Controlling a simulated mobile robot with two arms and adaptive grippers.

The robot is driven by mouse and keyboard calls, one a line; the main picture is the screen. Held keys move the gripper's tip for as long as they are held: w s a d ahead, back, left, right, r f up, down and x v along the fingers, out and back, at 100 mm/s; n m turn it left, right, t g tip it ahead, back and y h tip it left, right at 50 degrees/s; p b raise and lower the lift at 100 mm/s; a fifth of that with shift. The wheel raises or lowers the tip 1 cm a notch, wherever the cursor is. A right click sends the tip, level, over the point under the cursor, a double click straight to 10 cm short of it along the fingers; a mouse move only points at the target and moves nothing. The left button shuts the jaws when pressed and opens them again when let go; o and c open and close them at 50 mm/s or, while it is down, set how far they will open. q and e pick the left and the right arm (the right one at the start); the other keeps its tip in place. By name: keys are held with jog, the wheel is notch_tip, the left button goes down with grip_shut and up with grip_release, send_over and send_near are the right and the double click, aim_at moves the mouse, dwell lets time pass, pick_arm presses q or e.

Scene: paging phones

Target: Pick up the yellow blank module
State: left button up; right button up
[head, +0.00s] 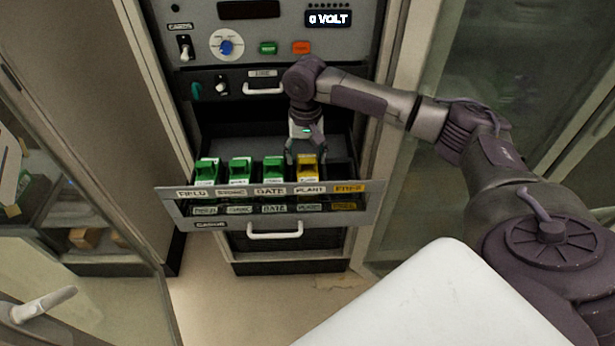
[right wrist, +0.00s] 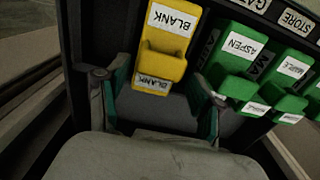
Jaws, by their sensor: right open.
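The yellow blank module (head: 308,168) stands in the open drawer (head: 270,222), behind the PLANT label, to the right of the green modules. In the right wrist view the yellow module (right wrist: 165,42) shows two white BLANK labels. My right gripper (head: 305,150) is over the drawer, right at the yellow module. In the right wrist view its open fingers (right wrist: 158,100) are on either side of the module's near end, with gaps visible. Whether either finger touches it cannot be told. My left gripper is not in view.
Three green modules (head: 239,172) stand in a row left of the yellow one. The slot behind the FREE label (head: 346,189) looks empty. A control panel (head: 262,42) with knobs and a 0 VOLT display is above. A glass door (head: 70,265) is at left.

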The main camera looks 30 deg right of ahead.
aim_at(308, 169)
jog(key=f, duration=0.1)
jog(key=s+f+p, duration=0.1)
jog(key=f+p, duration=0.1)
jog(key=f, duration=0.1)
jog(key=shift+s+a, duration=0.25)
jog(key=shift+s, duration=0.05)
jog(key=shift+f, duration=0.35)
jog(key=shift+w+f, duration=0.1)
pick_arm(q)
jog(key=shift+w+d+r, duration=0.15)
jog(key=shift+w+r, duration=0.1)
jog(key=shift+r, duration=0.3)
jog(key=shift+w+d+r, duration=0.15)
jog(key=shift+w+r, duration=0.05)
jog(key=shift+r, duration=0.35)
pick_arm(e)
jog(key=c, duration=1)
